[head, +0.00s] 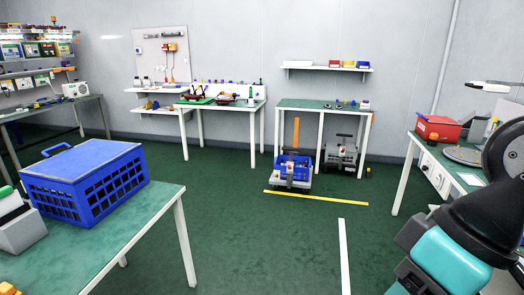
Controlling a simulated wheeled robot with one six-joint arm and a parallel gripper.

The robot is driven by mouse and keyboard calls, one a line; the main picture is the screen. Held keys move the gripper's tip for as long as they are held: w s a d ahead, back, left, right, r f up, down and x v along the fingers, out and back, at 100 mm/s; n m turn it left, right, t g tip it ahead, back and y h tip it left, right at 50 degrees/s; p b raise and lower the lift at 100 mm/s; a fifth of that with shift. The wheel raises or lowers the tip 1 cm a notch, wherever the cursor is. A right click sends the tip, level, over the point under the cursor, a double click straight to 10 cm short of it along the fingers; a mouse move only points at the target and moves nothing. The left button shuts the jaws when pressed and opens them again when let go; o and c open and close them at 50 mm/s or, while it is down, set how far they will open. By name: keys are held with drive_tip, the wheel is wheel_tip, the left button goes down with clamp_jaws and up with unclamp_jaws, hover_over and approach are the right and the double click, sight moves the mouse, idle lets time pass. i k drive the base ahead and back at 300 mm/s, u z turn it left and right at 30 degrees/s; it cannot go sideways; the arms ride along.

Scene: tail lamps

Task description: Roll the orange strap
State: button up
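I cannot clearly make out a loose orange strap. A narrow orange upright piece (296,132) rises from the blue and grey wheeled unit (291,170) on the floor near the back wall. It is too small to tell whether it is a strap or a handle. A small orange item (8,288) is cut off at the bottom left corner, and its shape is unclear. My black and teal arm fills the lower right. My gripper is not in view.
A blue crate (58,188) with a lid stands on the near left table (130,235). Workbenches line the back wall and the right side, one holding a red box (438,129). Yellow (330,199) and white (344,257) lines mark the green floor. The middle floor is clear.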

sight(296, 119)
drive_tip(key=u, duration=0.5)
drive_tip(key=i, duration=2.3)
drive_tip(key=z, duration=0.35)
drive_tip(key=i, duration=1.7)
drive_tip(key=z, duration=0.55)
